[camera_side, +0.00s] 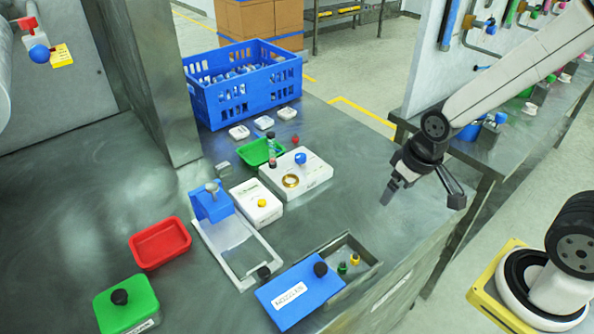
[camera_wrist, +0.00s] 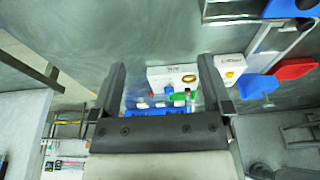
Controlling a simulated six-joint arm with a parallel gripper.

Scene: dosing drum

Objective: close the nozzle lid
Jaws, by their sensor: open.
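My gripper (camera_side: 390,190) hangs above the right part of the steel table, apart from everything. In the wrist view my gripper (camera_wrist: 162,65) has two widely spaced fingers with nothing held between them. I cannot tell for certain which part is the nozzle lid. A white box (camera_side: 318,180) with a brass ring (camera_side: 291,181) and a blue knob (camera_side: 300,158) stands left of my gripper; the box also shows in the wrist view (camera_wrist: 160,74). At the upper left, a red fitting (camera_side: 28,23) and a blue ball (camera_side: 39,54) sit beside the grey drum (camera_side: 4,75), with a yellow tag.
A labelled blue cover (camera_side: 288,300) with a black knob partly covers a recessed box (camera_side: 362,272). A blue crate (camera_side: 235,105), a red tray (camera_side: 160,243), a green lidded box (camera_side: 120,300) and a second white box (camera_side: 256,210) stand around. Table between white box and gripper is clear.

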